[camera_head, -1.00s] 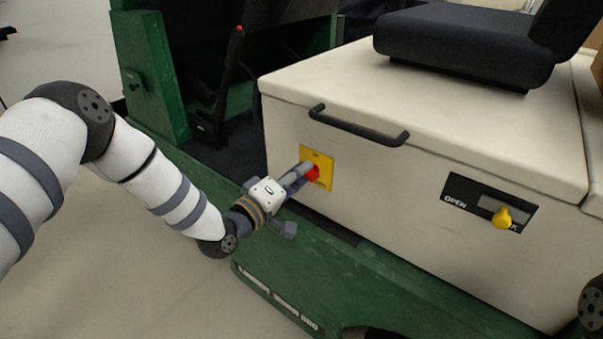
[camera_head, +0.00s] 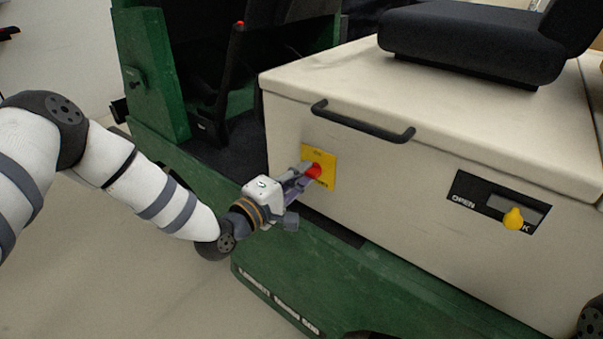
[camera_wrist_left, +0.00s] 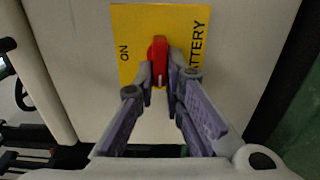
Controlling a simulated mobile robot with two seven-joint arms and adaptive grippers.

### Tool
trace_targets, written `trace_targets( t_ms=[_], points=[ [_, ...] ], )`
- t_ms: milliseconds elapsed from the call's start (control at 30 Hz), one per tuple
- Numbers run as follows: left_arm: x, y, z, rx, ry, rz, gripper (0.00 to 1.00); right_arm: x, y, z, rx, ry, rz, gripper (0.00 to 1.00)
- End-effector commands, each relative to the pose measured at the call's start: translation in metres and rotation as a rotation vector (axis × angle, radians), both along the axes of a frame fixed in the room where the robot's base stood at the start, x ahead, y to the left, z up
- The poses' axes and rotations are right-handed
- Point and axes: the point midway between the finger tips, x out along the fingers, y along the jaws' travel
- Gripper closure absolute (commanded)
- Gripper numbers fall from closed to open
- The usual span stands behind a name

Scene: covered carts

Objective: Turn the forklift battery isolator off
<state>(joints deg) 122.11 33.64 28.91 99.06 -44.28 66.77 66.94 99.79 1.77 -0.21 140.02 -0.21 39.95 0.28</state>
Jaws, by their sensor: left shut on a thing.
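The battery isolator is a red knob (camera_head: 314,171) on a yellow plate (camera_head: 326,156) on the front of the cream battery cover. In the left wrist view the red knob (camera_wrist_left: 158,58) stands between the fingertips, lengthwise in the picture. The yellow plate (camera_wrist_left: 135,18) reads "ON" on the left and "BATTERY" on the right there. My left gripper (camera_head: 307,173) is shut on the knob; its fingers (camera_wrist_left: 160,75) touch the knob's sides and partly hide it. My right gripper is not in view.
A black handle bar (camera_head: 360,122) is above the plate. A yellow latch knob (camera_head: 513,218) sits on a black "OPEN" panel to the right. The green forklift base (camera_head: 340,280) juts out below, and the black seat (camera_head: 470,45) is on top. Bare floor lies at front left.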

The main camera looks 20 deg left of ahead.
Motion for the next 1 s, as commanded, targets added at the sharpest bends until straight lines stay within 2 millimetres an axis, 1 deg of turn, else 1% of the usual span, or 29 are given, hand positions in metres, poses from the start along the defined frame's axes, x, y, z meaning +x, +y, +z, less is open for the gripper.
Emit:
trace_targets(
  t_ms=[267,300,367,400,700,767,833,1000],
  points=[
    [-0.002,-0.002,-0.002,-0.001,0.007,-0.006,1.0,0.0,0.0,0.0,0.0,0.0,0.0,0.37],
    [-0.002,-0.002,-0.002,-0.001,0.007,-0.006,0.88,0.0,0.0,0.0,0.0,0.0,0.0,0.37],
    [-0.002,-0.002,-0.002,-0.001,0.007,-0.006,0.74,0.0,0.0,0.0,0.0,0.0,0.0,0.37],
    [-0.001,-0.002,-0.002,-0.001,0.006,-0.005,0.7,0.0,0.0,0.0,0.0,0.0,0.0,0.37],
    [-0.003,0.0,-0.001,0.0,0.002,-0.001,0.7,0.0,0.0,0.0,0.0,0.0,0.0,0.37],
    [-0.009,0.003,-0.001,0.0,0.003,-0.001,0.7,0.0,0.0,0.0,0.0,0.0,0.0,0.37],
    [-0.024,0.009,-0.001,-0.002,0.005,0.001,0.7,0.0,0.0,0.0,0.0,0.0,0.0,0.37],
    [-0.069,0.025,-0.001,-0.003,0.006,0.001,0.7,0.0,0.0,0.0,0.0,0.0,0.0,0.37]
  ],
)
